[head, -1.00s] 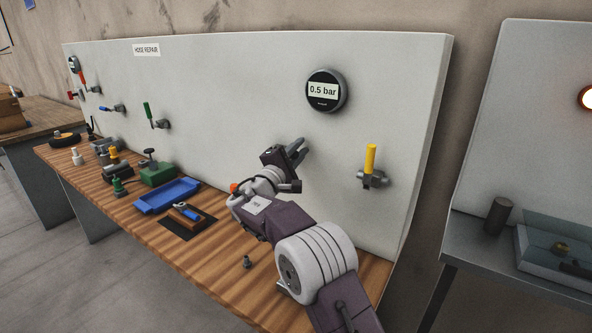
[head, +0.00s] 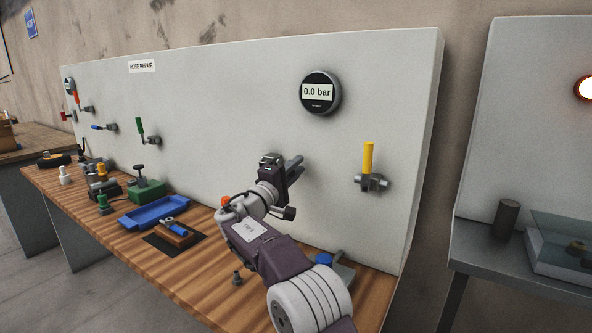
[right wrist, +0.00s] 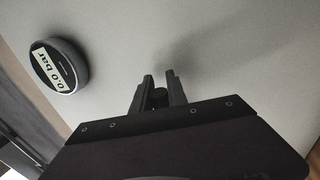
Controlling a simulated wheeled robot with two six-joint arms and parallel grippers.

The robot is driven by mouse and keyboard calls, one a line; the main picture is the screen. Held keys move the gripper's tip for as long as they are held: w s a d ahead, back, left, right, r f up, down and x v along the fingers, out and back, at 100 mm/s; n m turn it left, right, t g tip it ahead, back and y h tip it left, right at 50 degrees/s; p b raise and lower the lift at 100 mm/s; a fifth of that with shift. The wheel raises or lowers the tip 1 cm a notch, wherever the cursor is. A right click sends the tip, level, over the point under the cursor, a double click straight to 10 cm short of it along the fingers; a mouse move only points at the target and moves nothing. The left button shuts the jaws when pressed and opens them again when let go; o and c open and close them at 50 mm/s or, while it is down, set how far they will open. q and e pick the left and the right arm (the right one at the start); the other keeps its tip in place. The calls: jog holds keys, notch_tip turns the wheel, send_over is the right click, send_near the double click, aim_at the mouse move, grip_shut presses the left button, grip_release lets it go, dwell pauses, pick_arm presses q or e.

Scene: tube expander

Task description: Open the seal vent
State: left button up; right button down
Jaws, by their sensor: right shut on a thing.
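My right gripper (head: 294,168) is at the pale panel (head: 225,115), below the round gauge (head: 320,92). In the right wrist view its fingers (right wrist: 160,82) are closed around a small dark round part (right wrist: 159,98), largely hidden between them. I cannot tell whether this part is the seal vent, as no label shows on it. The gauge reads 0.0 bar, and it also shows in the right wrist view (right wrist: 60,66). A valve with a yellow lever (head: 369,158) pointing up is on the panel to the right of the gripper, apart from it. My left gripper is not in view.
The wooden bench (head: 190,270) below holds a blue tray (head: 155,203), a blue-handled tool (head: 174,228) on a dark mat, and a green block (head: 146,190). Valves with green (head: 140,126) and blue (head: 97,127) levers are further left. A second bench (head: 490,255) stands at right.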

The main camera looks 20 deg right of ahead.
jog(key=c, duration=1.3)
grip_release()
jog(key=shift+w+f, duration=0.1)
jog(key=b+v, duration=0.1)
jog(key=v, duration=0.8)
